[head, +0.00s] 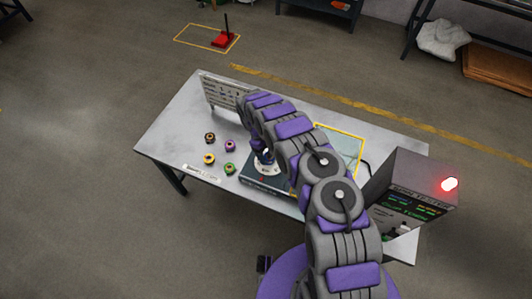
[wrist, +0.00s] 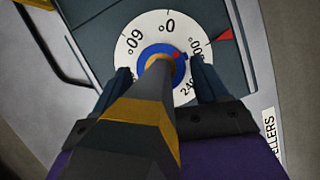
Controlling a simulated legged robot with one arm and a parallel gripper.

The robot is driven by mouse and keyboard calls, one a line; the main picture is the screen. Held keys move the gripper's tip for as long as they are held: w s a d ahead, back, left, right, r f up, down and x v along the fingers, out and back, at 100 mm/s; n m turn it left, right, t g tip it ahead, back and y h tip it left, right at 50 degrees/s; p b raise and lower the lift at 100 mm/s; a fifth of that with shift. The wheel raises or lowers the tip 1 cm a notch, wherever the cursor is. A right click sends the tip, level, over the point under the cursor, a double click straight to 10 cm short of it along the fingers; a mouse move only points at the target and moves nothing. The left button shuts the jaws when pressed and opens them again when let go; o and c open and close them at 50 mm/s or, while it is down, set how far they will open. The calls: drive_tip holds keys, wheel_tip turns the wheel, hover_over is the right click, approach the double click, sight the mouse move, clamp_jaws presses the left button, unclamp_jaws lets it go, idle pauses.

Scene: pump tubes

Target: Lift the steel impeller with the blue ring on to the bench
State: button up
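The blue ring of the steel impeller (wrist: 143,57) shows in the wrist view at the middle of a white numbered dial (wrist: 122,40). My gripper (wrist: 163,78) is over the dial, its two dark fingers apart on either side of the ring. Thin gaps seem to show between fingers and ring. A dark tapering shaft with yellow bands covers the ring's middle and near edge. In the head view my gripper (head: 262,152) is low over the dial's dark base (head: 262,182), partly hidden by my arm. The grey bench (head: 170,130) carries this base.
Several small coloured rings (head: 210,158) lie on the bench left of the dial, by a white label (head: 201,174). A grey board (head: 222,96) stands at the back left. A yellow-framed area (head: 345,150) and a tester box with a red lamp (head: 420,185) are right.

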drive_tip(key=shift+d, duration=0.3)
drive_tip(key=shift+c, duration=0.8)
drive_tip(key=shift+a, duration=0.55)
drive_tip(key=c, duration=0.7)
drive_tip(key=o, duration=0.5)
drive_tip(key=shift+d, duration=0.15)
drive_tip(key=c, duration=0.8)
drive_tip(key=shift+w+r, duration=0.1)
drive_tip(key=shift+r, duration=0.55)
drive_tip(key=shift+r+p, duration=2.65)
drive_tip(key=shift+r, duration=6)
